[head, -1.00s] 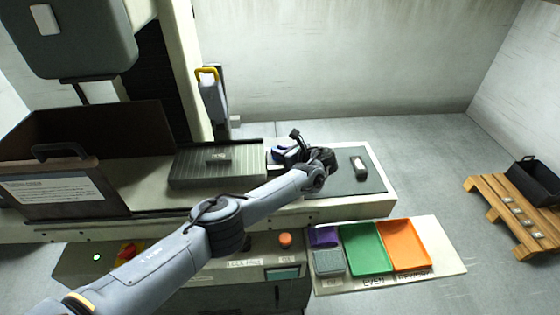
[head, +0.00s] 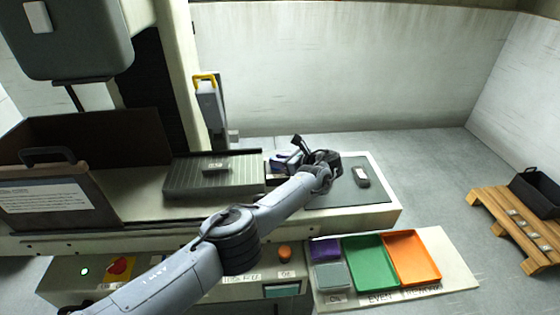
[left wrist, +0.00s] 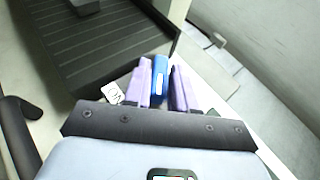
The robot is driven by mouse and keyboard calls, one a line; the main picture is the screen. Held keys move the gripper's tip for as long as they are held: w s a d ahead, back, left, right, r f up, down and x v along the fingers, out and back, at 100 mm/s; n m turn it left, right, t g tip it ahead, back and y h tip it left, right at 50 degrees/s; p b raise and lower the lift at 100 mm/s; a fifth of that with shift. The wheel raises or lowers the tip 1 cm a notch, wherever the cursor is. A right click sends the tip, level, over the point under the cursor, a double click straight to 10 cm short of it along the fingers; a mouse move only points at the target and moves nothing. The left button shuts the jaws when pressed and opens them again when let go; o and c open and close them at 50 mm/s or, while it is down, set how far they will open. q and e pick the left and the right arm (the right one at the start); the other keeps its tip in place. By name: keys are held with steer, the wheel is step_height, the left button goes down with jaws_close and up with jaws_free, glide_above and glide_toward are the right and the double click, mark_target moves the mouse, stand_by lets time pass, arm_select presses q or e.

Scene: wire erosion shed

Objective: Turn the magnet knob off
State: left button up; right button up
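The dark ribbed magnet chuck (head: 185,180) lies on the machine bed, with a small grey block (head: 216,165) on it. It also fills the upper left of the left wrist view (left wrist: 75,45). My left gripper (head: 284,160) is at the chuck's right end. A white label (left wrist: 113,93) with partly readable letters lies left of the fingers. In the head view the gripper hides most of the knob. My right gripper is not in view.
In front are a control panel with a red knob (head: 119,267) and an orange button (head: 284,253), then green (head: 368,262) and orange (head: 411,258) trays. A pallet (head: 500,210) stands far right.

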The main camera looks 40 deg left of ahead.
arm_select(q)
steer(key=o, duration=0.3)
steer(key=shift+f, duration=0.1)
steer(key=shift+d+r+p, duration=0.35)
steer(key=shift+d+r, duration=0.05)
steer(key=shift+d, duration=0.15)
steer(key=p+v, duration=0.1)
steer(key=v, duration=0.8)
steer(key=shift+d+p, duration=0.25)
steer(key=shift+p, duration=0.05)
